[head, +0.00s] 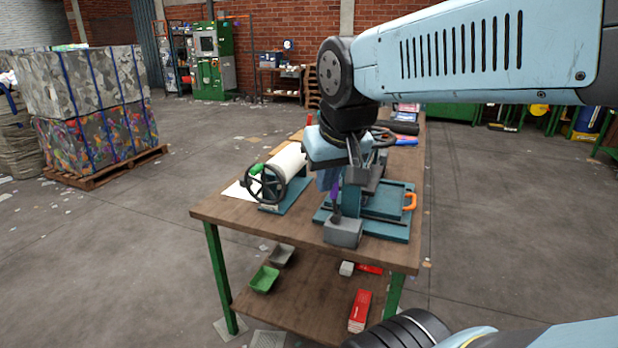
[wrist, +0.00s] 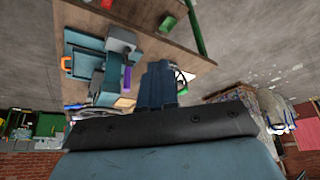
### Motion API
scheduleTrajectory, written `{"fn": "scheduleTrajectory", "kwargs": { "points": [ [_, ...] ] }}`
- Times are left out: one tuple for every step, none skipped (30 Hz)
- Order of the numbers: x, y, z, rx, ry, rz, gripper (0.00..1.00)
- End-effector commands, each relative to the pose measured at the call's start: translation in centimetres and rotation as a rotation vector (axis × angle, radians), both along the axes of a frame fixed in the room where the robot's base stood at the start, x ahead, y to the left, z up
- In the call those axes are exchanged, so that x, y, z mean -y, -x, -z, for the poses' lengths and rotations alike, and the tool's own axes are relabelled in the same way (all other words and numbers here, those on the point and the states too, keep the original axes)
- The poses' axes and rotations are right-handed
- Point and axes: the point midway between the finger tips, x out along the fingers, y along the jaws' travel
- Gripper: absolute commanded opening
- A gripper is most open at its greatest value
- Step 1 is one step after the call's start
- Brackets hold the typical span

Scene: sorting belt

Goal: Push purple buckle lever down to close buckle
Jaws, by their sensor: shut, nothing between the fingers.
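The purple buckle lever (head: 335,191) stands up on the teal strapping device (head: 385,231) on the workbench. The lever also shows in the wrist view (wrist: 127,78), beside the device's teal upright and near its grey block (wrist: 122,40). My gripper (head: 324,182) points down at the lever, just to its left in the head view. In the wrist view, my blue fingers (wrist: 157,72) are together and empty, to the right of the lever with a small visible gap. Whether they touch it in depth is unclear. My wrist hides part of the device in the head view.
A roller with a dark handwheel (head: 265,184) stands left of the device on the wooden workbench (head: 290,228). An orange handle (head: 410,201) is at the device's right. Green and grey trays sit on the lower shelf. Wrapped bales (head: 95,130) stand far left; the floor between is open.

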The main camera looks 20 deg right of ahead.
Motion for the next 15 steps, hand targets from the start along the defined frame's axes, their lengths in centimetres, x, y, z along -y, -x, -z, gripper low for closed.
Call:
{"fn": "scheduleTrajectory", "kwargs": {
  "points": [
    [0.2,-1.0,-0.1,-0.024,0.008,0.023,0.0],
    [0.4,-1.6,-0.1,-0.037,0.012,0.04,0.0],
    [0.6,-2.6,-0.2,-0.054,0.02,0.067,0.0],
    [0.8,-3.2,-0.2,-0.069,0.027,0.088,0.0],
    [1.0,-4.0,-0.2,-0.083,0.033,0.109,0.0],
    [1.2,-4.9,-0.2,-0.1,0.045,0.136,0.0],
    [1.4,-5.7,-0.2,-0.11,0.052,0.158,0.0],
    [1.5,-6.4,-0.2,-0.121,0.061,0.179,0.0],
    [1.8,-7.4,-0.1,-0.135,0.073,0.206,0.0],
    [1.9,-8.1,0.0,-0.146,0.082,0.227,0.0],
    [2.1,-8.9,0.1,-0.154,0.093,0.248,0.0],
    [2.3,-9.9,0.2,-0.164,0.106,0.277,0.0],
    [2.4,-10.7,0.3,-0.172,0.116,0.299,0.0],
    [2.6,-11.5,0.4,-0.179,0.128,0.319,0.0],
    [2.7,-12.5,0.6,-0.187,0.142,0.348,0.0]
  ]
}}
